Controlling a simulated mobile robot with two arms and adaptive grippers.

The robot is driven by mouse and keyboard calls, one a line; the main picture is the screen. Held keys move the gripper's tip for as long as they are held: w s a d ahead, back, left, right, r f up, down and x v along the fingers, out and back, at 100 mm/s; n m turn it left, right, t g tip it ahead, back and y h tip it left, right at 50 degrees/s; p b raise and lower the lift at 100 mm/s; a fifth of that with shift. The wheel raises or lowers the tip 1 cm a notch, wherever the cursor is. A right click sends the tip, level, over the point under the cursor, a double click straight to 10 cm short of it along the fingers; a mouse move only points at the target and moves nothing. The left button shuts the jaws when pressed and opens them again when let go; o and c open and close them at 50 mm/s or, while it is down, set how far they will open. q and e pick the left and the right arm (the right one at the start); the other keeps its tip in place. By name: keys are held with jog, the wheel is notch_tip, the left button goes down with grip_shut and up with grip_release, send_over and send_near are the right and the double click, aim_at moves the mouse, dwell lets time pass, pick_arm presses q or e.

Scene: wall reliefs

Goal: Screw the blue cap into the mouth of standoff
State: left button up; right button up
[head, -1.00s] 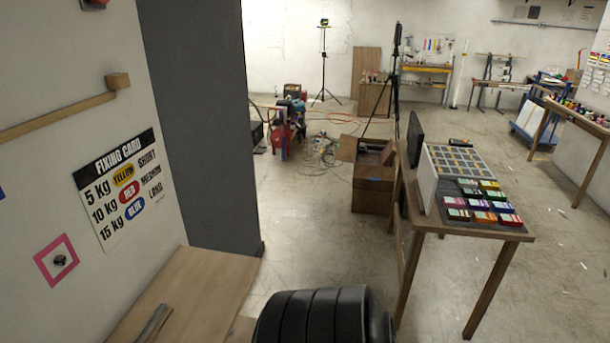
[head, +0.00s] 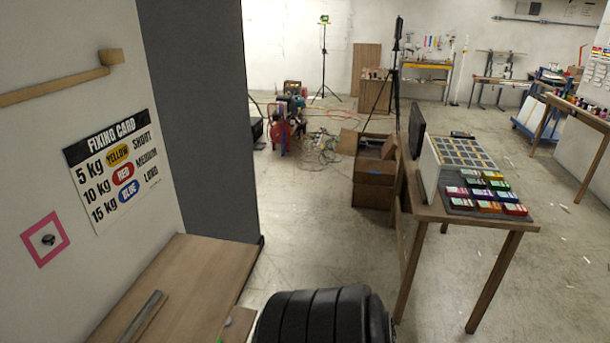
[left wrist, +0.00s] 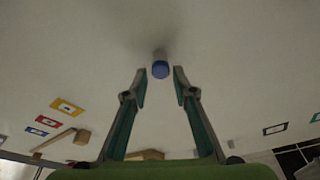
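In the left wrist view, the blue cap (left wrist: 160,70) is a short blue cylinder at the end of a pale grey standoff (left wrist: 159,54) that comes out from the white wall. I cannot tell how deep the cap sits in the mouth. My left gripper (left wrist: 160,74) is open, one fingertip on each side of the cap, with a gap visible on both sides. In the head view neither the cap nor a gripper shows clearly. My right gripper is not in view.
In the head view, the wall at left bears a fixing card (head: 116,170), a pink square frame (head: 46,240) around a dark round piece, and a wooden rail (head: 55,86). A wooden counter (head: 200,262) carries a grey bar (head: 143,316). A table with coloured boxes stands right.

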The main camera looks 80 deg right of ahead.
pick_arm(q)
jog(key=n+y, duration=0.1)
jog(key=n, duration=0.3)
jog(key=n+y, duration=0.2)
jog(key=n, duration=0.3)
jog(key=n+y, duration=0.1)
jog(key=n, duration=0.3)
jog(key=shift+r+n+t+y, duration=0.1)
jog(key=shift+n+t+y, duration=0.2)
jog(key=shift+a, duration=0.15)
jog(key=shift+c, duration=0.7)
grip_shut()
jog(key=shift+r+m+p, duration=0.1)
jog(key=shift+m+p, duration=0.25)
jog(key=shift+m, duration=0.55)
jog(key=shift+o, duration=2.3)
grip_release()
